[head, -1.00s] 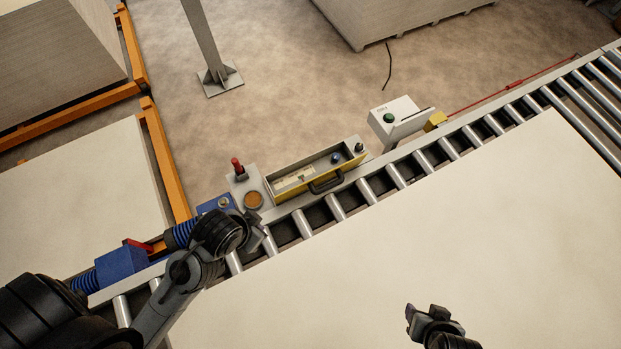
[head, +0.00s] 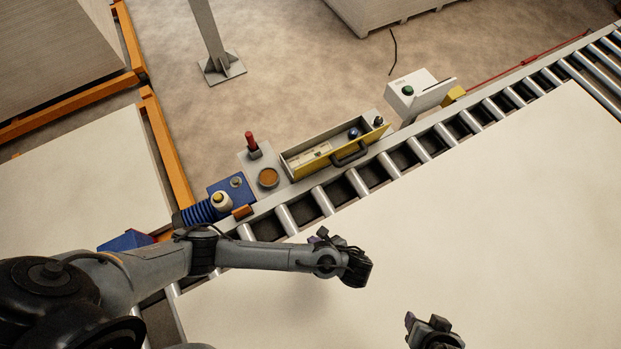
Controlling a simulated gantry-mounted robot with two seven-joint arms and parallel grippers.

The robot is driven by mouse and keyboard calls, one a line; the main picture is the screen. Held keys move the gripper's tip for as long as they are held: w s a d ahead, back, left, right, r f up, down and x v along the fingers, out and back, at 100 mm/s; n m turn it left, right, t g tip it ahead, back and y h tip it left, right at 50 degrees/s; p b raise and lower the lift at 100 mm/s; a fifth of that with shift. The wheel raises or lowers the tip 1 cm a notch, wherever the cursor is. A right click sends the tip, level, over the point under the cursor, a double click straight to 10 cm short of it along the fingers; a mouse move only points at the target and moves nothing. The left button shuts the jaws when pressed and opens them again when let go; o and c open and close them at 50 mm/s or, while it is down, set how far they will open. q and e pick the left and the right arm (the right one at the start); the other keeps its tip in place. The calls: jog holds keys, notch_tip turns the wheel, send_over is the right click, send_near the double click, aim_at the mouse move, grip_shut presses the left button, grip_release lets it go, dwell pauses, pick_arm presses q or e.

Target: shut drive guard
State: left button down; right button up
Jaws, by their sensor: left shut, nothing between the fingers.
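The drive guard (head: 375,143) is a yellow panel with a black handle (head: 349,154) on the front of a grey box beside the conveyor. It leans outward from the box, whose top is open, showing pale parts and a blue knob inside. My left gripper (head: 322,238) is over the near side of the rollers and the pale board, below the guard in the picture and apart from it. It is shut and empty. My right gripper (head: 428,322) is at the bottom edge, over the board; its finger gap is unclear.
A red lever (head: 251,142) and an orange button (head: 268,178) sit left of the box. A white control box (head: 420,92) with a green button stands right. A blue unit (head: 226,198) with a hose is at the left. The large board (head: 470,220) covers the rollers.

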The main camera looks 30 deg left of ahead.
pick_arm(q)
jog(key=w+a+r+t+y+b, duration=0.1)
jog(key=w+a+t+b, duration=0.1)
jog(key=w, duration=0.6)
jog(key=t+b, duration=0.2)
jog(key=b, duration=0.3)
send_near(310, 164)
notch_tip(310, 164, down, 2)
jog(key=s+d, duration=0.1)
jog(key=d, duration=0.2)
jog(key=w+a, duration=0.1)
jog(key=a, duration=0.1)
jog(key=w+a+f+p, duration=0.1)
jog(key=a, duration=0.1)
jog(key=w+a+f, duration=0.1)
jog(key=a, duration=0.1)
jog(key=shift+w+a, duration=0.3)
jog(key=shift+a, duration=0.15)
pick_arm(e)
notch_tip(310, 164, down, 6)
jog(key=shift+s+f, duration=0.2)
jog(key=shift+f, duration=0.05)
jog(key=shift+d, duration=0.1)
pick_arm(q)
jog(key=shift+p, duration=0.4)
pick_arm(e)
jog(key=shift+r, duration=0.1)
